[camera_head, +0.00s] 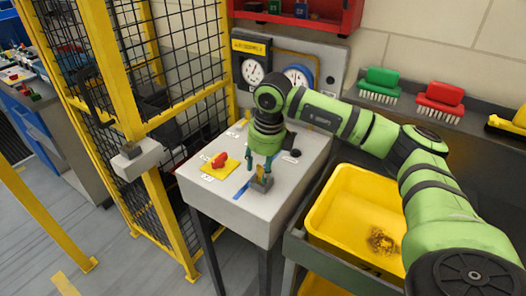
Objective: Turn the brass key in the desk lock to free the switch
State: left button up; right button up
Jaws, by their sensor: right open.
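The desk (225,200) is a pale grey console on dark legs in the middle of the head view. A small grey lock block (262,185) stands near its front edge, with the brass key (260,172) upright in it. My right gripper (259,164) points down over the lock, open, with its fingers on either side of the key's top. I cannot tell whether they touch it. The red switch (219,160) sits on a yellow plate to the left. My left gripper is not in view.
Yellow-framed mesh fencing (185,120) stands close to the desk's left. A yellow bin (345,235) with brown scraps is at the right. Gauges (253,71) stand behind the desk. Green (380,84) and red (441,97) brushes lie on the back ledge.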

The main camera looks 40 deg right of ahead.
jog(key=shift+w+f, duration=0.1)
jog(key=shift+f, duration=0.7)
